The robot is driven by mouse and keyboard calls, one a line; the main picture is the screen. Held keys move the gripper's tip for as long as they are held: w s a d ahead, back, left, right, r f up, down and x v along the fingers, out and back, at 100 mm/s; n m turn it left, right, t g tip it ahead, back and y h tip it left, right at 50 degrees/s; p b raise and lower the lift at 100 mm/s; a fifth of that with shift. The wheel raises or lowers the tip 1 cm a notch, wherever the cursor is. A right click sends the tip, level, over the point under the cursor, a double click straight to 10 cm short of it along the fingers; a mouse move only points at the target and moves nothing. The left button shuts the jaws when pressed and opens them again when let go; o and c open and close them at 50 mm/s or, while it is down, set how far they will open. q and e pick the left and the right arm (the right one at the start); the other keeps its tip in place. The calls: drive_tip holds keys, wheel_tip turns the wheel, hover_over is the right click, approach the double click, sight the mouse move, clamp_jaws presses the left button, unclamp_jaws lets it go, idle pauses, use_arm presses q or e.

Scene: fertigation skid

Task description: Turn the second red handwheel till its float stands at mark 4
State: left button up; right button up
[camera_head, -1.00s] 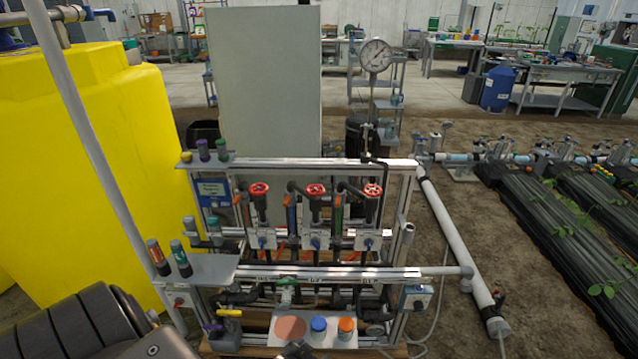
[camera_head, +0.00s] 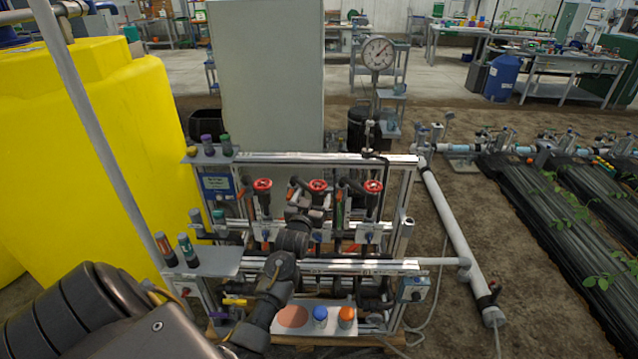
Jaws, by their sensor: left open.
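Three red handwheels stand in a row on the skid. The second red handwheel (camera_head: 318,186) is in the middle, between the left handwheel (camera_head: 262,185) and the right handwheel (camera_head: 373,187). My left arm reaches up from the lower left. My left gripper (camera_head: 309,203) is open, just below and in front of the second handwheel. I cannot tell whether its fingers touch the wheel or its stem. The gripper and wrist hide most of the second valve and its float tube, so the float and marks cannot be read.
A horizontal pipe (camera_head: 350,266) crosses the skid's front. Blue (camera_head: 320,313) and orange (camera_head: 346,314) knobs sit low in front. A shelf (camera_head: 210,262) with bottles is at left, beside a yellow tank (camera_head: 90,150). A pressure gauge (camera_head: 377,53) stands behind.

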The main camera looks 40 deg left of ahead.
sight(319, 181)
use_arm(q)
drive_tip(key=x, duration=0.8)
drive_tip(key=shift+w+p, duration=0.1)
drive_tip(key=shift+p, duration=0.2)
drive_tip(key=shift+a, duration=0.1)
drive_tip(key=shift+c, duration=0.5)
drive_tip(key=c, duration=0.9)
